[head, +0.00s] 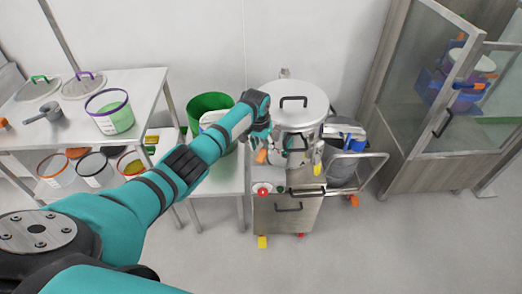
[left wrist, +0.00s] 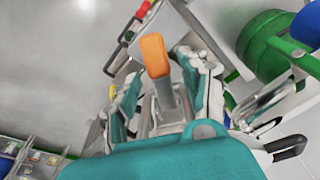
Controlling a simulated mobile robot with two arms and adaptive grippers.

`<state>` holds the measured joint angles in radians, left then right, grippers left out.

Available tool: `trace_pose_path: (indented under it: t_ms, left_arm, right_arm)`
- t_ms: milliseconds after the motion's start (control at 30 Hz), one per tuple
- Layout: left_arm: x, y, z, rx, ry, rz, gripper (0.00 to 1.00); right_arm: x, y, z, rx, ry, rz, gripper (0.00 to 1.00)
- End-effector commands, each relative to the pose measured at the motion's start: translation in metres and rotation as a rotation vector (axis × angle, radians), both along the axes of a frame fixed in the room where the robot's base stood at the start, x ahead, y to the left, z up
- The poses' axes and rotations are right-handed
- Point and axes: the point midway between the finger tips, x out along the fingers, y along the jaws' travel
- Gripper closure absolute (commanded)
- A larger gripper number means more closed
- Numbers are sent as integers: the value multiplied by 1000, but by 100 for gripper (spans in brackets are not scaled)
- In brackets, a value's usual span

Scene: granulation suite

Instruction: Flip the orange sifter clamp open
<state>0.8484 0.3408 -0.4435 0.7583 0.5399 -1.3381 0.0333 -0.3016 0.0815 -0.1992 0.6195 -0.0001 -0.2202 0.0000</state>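The sifter (head: 292,112) is a round steel vessel with a black-handled lid, standing on a steel cabinet. Its orange clamp (head: 261,156) sticks out at the left front of the vessel, and a yellow clamp handle (head: 317,169) is at its right front. My left gripper (head: 272,148) is at the sifter's front left, close by the orange clamp. In the left wrist view, the orange clamp handle (left wrist: 155,55) stands between my two spread fingers, with a visible gap on each side. My palm hides the lower part of the clamp. My right gripper is out of view.
A red button (head: 263,191) sits on the cabinet front. A green bucket (head: 209,110) stands left of the sifter. A cart with a metal rail (head: 372,157) is close on the right. A table (head: 145,88) holds lids, a scoop and a purple-rimmed bucket. Front floor is clear.

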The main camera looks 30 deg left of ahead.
Motion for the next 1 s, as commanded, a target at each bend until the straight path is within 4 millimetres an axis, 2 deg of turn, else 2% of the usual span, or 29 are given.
trace_pose_path:
  t_ms: [267,433,800,1000]
  left_arm:
    - [-3,-2,-4,-2,10,-3,48]
    - [-4,-2,6,-3,9,-4,48]
    - [-14,-3,80,-2,6,-4,48]
    - [-18,-3,107,-2,8,-4,48]
  right_arm:
    - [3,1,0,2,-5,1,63]
    - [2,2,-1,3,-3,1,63]
    - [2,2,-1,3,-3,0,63]
    - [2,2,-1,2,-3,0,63]
